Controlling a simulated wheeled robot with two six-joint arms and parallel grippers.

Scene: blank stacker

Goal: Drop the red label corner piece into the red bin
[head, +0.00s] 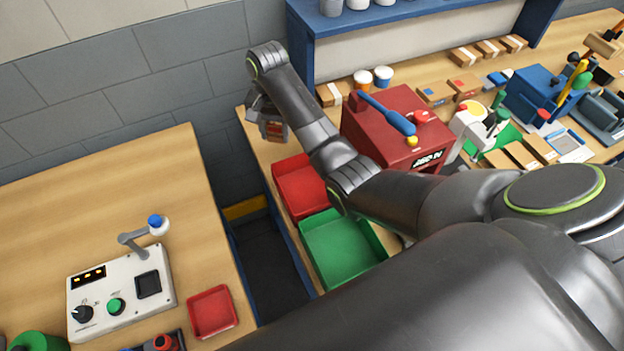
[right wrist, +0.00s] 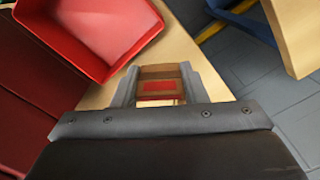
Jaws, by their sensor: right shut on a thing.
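My right gripper (head: 268,122) is at the far left corner of the workbench in the head view, shut on a small brown corner piece with a red label (head: 273,129). In the right wrist view the piece (right wrist: 159,84) sits between the two fingers (right wrist: 160,92), with its red label facing the camera. The red bin (head: 299,188) stands on the bench below the gripper, toward the viewer in the head view. It also shows in the right wrist view (right wrist: 100,35), left of and beyond the fingers, and its visible inside looks empty. My left gripper is out of view.
A green bin (head: 342,247) adjoins the red bin. A dark red machine (head: 395,130) with a blue lever stands to the right. A second table with a control box (head: 120,290) and small red tray (head: 212,312) lies left, across a floor gap.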

